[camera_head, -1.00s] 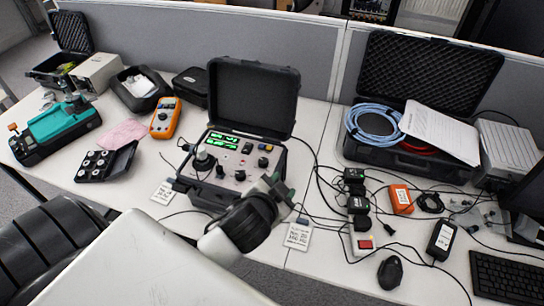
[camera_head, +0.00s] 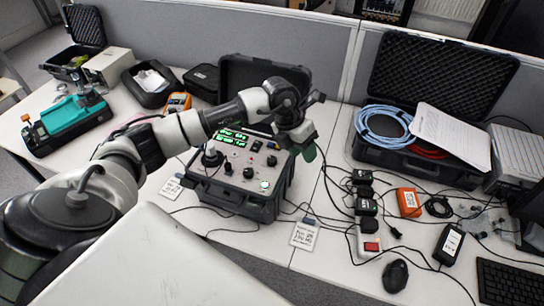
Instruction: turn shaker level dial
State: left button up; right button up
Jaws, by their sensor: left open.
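The shaker unit is an open black case (camera_head: 235,202) in the middle of the desk, with a grey control panel and lit green displays (camera_head: 233,136). The panel has several dark knobs, including a large one (camera_head: 212,157) at the left and smaller ones (camera_head: 248,172) near the front. I cannot tell which is the level dial. My left arm reaches across from the left, over the back of the panel. My left gripper (camera_head: 304,146) points down at the panel's right edge, open and empty, apart from the front knobs. The arm hides part of the lid. My right gripper is not in view.
An open case with blue cable (camera_head: 384,125) and papers (camera_head: 445,135) stands at the right. Cables, a power strip (camera_head: 369,243) and a mouse (camera_head: 395,276) lie right of the unit. A teal device (camera_head: 75,119) is at the left. A printed card (camera_head: 304,234) lies in front.

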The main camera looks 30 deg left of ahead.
aim_at(272, 159)
pick_arm(q)
jog(key=a+r+n+g+y, duration=0.15)
jog(key=a+y, duration=0.25)
jog(key=a, duration=0.5)
jog(key=shift+t, duration=0.25)
jog(key=f+p, duration=0.1)
jog(key=f, duration=0.3)
jog(key=f+p, duration=0.1)
jog(key=f, duration=0.4)
jog(key=shift+w+a+f+p, duration=0.15)
jog(key=shift+a+f+p, duration=0.05)
jog(key=shift+f+p, duration=0.1)
jog(key=shift+f, duration=0.5)
jog(key=c, duration=0.6)
